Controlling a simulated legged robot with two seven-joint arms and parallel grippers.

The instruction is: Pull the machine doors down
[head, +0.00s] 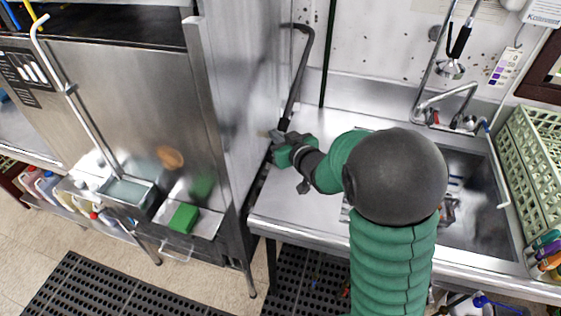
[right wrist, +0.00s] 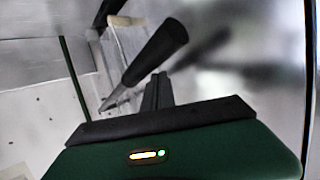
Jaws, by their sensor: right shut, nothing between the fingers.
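The stainless dish machine (head: 130,88) stands at the left, its front panel facing the floor and its side panel (head: 255,80) facing the sink counter. A bent metal handle bar (head: 90,125) runs down the front. A dark handle bar (head: 301,72) slants down along the side panel toward the counter. My right gripper (head: 275,143) is shut and empty, low beside the machine's side, close to the lower end of this dark bar. In the right wrist view the bar's dark end (right wrist: 158,52) shows just past my fingers (right wrist: 158,90); I cannot tell whether they touch. My left gripper is out of view.
The steel counter (head: 290,205) lies under my right arm, with a sink (head: 480,205) and tap (head: 445,105) to the right. A green rack (head: 530,150) stands at the far right. A green block (head: 183,218) sits on a low shelf. Dark mats (head: 110,290) cover the floor.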

